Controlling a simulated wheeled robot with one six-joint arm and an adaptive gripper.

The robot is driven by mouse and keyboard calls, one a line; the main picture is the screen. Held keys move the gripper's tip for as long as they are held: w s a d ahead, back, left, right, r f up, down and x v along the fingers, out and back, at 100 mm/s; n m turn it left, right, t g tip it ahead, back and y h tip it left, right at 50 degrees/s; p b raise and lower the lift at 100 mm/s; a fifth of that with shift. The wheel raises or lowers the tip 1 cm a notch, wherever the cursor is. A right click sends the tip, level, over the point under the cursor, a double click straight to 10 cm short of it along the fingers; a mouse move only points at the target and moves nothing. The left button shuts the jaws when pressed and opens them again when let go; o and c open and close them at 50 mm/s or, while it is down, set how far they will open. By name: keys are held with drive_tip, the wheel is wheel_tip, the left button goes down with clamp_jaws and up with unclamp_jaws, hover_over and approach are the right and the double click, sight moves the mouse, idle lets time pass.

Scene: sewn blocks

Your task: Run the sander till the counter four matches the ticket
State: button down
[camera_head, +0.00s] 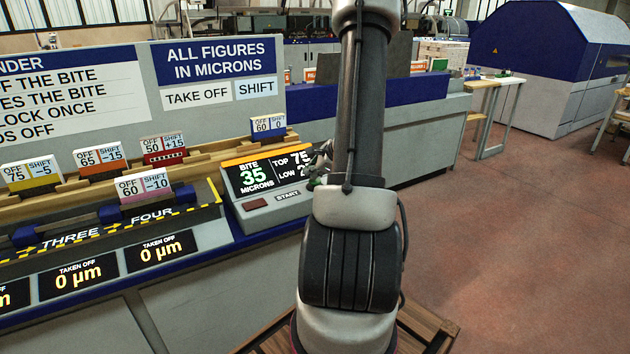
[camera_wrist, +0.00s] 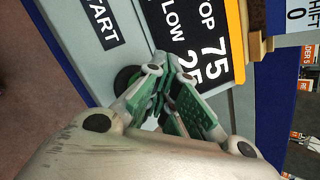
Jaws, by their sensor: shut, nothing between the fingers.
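Counter four (camera_head: 160,250), under the word FOUR, reads "TAKEN OFF 0 µm". A pink-banded ticket (camera_head: 145,186) above that word reads OFF 60, SHIFT -10. The sander's control panel (camera_head: 258,204) shows BITE 35 MICRONS, with TOP 75 and a LOW figure partly covered. In the wrist view the screen (camera_wrist: 206,45) reads TOP 75, LOW 25. The START label (camera_head: 288,195) is below the screen. My gripper (camera_wrist: 165,88) is shut and empty over the panel, beside a dark round knob or button (camera_wrist: 124,78) that it partly hides. Contact cannot be told. My arm partly hides the gripper in the head view.
More tickets stand on the wooden rails: yellow (camera_head: 31,173), orange (camera_head: 101,158), red (camera_head: 164,149) and blue (camera_head: 268,126). Counter three (camera_head: 77,275) reads 0 µm. A sign board (camera_head: 218,72) says all figures are in microns. Open floor (camera_head: 520,230) lies to the right.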

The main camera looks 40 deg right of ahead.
sight(312, 181)
drive_tip(key=shift+r, duration=0.65)
drive_tip(key=shift+r, duration=0.1)
drive_tip(key=shift+r, duration=2.4)
